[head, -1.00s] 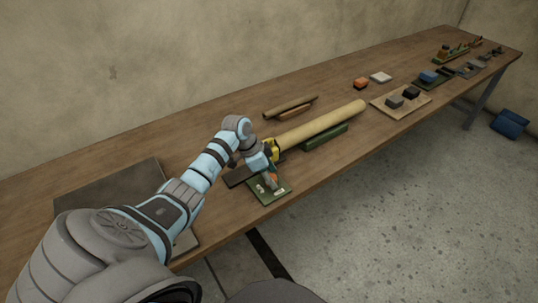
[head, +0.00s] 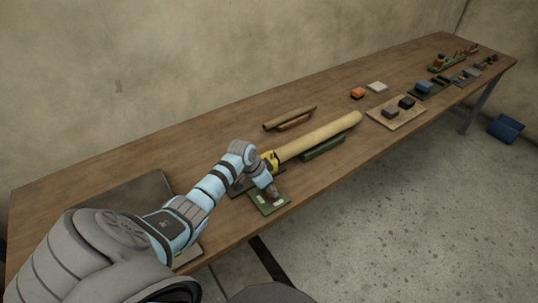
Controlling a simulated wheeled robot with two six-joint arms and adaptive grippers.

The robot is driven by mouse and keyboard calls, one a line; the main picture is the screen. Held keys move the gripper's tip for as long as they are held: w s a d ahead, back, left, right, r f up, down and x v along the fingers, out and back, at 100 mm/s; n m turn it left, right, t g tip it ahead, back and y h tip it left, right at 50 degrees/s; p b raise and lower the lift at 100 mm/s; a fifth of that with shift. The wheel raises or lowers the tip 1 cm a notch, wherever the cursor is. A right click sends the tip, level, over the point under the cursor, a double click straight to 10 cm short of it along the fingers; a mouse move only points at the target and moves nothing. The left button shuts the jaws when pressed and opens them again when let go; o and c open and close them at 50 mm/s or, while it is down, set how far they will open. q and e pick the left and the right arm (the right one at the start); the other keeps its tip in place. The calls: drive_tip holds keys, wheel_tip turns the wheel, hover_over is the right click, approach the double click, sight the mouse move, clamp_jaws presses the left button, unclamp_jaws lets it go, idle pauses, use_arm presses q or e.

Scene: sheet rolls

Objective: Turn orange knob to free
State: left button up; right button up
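A small green panel (head: 274,207) with pale labels lies at the table's front edge. My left gripper (head: 271,192) is over this panel, pointing down at its middle. A small orange-brown spot, perhaps the orange knob, shows at the fingertips; the gripper mostly hides it. I cannot tell whether the fingers are open or shut on it. Just behind, a long tan roll (head: 320,136) with a yellow piece (head: 269,161) at its near end lies along the table. My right gripper is not in view.
A green block (head: 323,148) lies along the roll's front side, and thin brown rolls (head: 290,117) lie behind it. A dark grey sheet (head: 130,193) lies at left.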

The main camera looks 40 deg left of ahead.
use_arm(q)
drive_tip(key=n+p, duration=0.2)
drive_tip(key=n+y+p, duration=0.1)
drive_tip(key=p, duration=0.1)
drive_tip(key=shift+d+r+n+y, duration=0.15)
drive_tip(key=shift+r+n+y, duration=0.15)
drive_tip(key=shift+n, duration=0.1)
drive_tip(key=n+y+p, duration=0.1)
drive_tip(key=n+p, duration=0.1)
drive_tip(key=n, duration=0.1)
drive_tip(key=shift+f+p, duration=0.15)
drive_tip(key=shift+p, duration=0.15)
drive_tip(key=n+y, duration=0.1)
drive_tip(key=n, duration=0.2)
drive_tip(key=shift+d+f+g+p, duration=0.1)
drive_tip(key=shift+d+g+p, duration=0.05)
drive_tip(key=shift+g+p, duration=0.15)
drive_tip(key=shift+w+n+g+y+b, duration=0.15)
drive_tip(key=shift+n+y, duration=0.25)
drive_tip(key=shift+n, duration=0.65)
drive_tip(key=shift+s+n+g+y+b, duration=0.1)
drive_tip(key=shift+n+g+y+b, duration=0.25)
drive_tip(key=shift+n, duration=0.7)
drive_tip(key=o, duration=1.1)
